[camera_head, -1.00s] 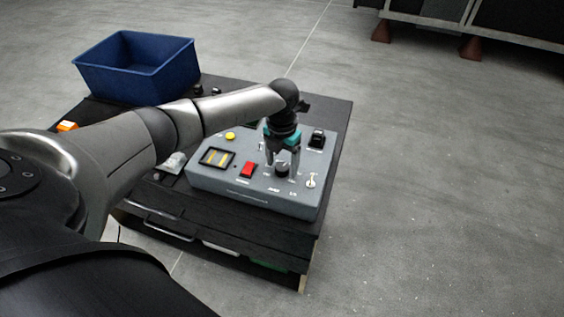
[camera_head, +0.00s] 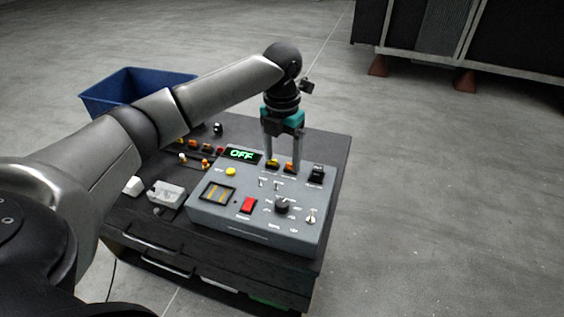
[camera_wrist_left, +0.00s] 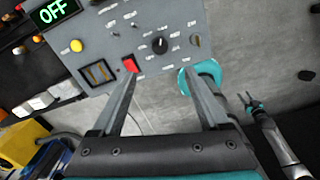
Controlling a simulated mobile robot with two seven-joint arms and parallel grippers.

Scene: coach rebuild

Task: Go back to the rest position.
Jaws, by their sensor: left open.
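My left gripper (camera_head: 282,160) is open and empty, pointing down above the back part of the grey control panel (camera_head: 262,232). Its fingers are apart from the black rotary knob (camera_head: 282,204), which stands uncovered. In the left wrist view its two fingers (camera_wrist_left: 158,78) are spread with nothing between them, and the panel (camera_wrist_left: 178,17) lies beyond. The green display (camera_head: 241,154) reads OFF. My right gripper (camera_wrist_left: 251,103) shows small at the right of the left wrist view, over the floor; its fingers look apart. It is not in the head view.
The panel sits on a dark cart (camera_head: 330,150) with a red switch (camera_head: 248,205), small levers and buttons. A blue bin (camera_head: 105,95) stands at the back left, partly behind my left arm. A dark cabinet (camera_head: 400,35) is at the back right. The floor on the right is clear.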

